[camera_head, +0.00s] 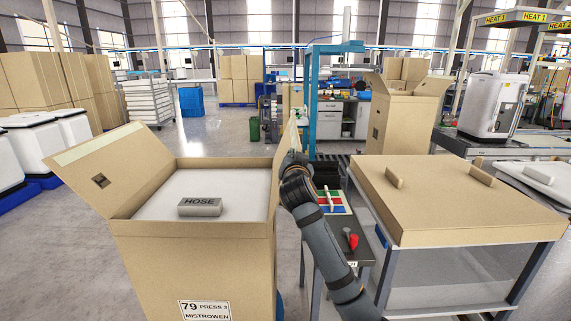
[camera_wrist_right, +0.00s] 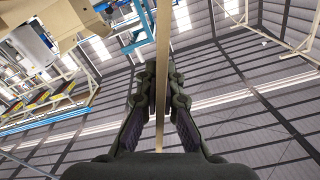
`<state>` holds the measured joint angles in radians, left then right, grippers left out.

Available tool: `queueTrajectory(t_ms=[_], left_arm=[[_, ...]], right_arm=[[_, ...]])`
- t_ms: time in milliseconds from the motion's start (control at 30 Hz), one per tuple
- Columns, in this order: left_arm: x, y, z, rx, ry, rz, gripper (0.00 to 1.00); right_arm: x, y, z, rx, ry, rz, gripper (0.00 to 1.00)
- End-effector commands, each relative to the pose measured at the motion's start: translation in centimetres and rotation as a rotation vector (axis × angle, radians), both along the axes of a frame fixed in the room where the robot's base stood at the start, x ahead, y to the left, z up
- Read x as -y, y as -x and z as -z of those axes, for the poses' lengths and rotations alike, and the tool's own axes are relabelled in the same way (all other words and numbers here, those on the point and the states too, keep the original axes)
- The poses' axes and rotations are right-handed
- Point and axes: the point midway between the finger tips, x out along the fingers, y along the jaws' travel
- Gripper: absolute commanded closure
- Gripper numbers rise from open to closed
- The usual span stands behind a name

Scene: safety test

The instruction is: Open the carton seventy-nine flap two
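Carton seventy-nine (camera_head: 195,265) stands front left, with a label reading "79 PRESS 3 MISTROWEN". Its left flap (camera_head: 125,165) is folded outward and up, with tape along its edge. Its right flap (camera_head: 284,150) stands nearly upright and shows almost edge-on. My right gripper (camera_head: 292,162) is at that flap. In the right wrist view, the flap (camera_wrist_right: 163,35) runs as a thin board between the fingers (camera_wrist_right: 161,90), which are closed against both its faces. A grey block marked "HOSE" (camera_head: 200,207) lies on the white surface inside the carton. My left gripper is out of view.
A lidded cardboard-topped case (camera_head: 460,195) stands on a frame to the right. A narrow table between holds a red-handled tool (camera_head: 350,238) and coloured cards. Another open carton (camera_head: 400,125) stands behind. The floor left of the carton is clear.

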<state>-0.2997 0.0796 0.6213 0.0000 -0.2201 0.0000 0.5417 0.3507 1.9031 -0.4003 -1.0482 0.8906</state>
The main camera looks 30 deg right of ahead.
Motion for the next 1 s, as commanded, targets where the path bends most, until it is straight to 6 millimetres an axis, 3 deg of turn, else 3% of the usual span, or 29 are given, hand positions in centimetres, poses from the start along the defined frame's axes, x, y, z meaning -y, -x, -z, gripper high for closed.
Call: queueTrajectory(t_ms=[33,300,867,900,1000], left_arm=[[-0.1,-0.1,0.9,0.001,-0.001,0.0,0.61],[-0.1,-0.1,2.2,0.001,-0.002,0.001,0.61],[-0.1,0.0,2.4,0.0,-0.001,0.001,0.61],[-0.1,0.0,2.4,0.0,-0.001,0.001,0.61],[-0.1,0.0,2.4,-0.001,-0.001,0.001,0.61]], right_arm=[[0.4,0.2,0.7,0.012,-0.016,0.001,1.0],[1.6,1.0,1.3,0.058,-0.097,0.0,1.0],[1.9,1.1,1.4,0.07,-0.119,-0.001,1.0],[1.9,1.1,1.4,0.07,-0.119,-0.001,0.9],[1.9,1.1,1.4,0.07,-0.118,-0.001,0.76]])
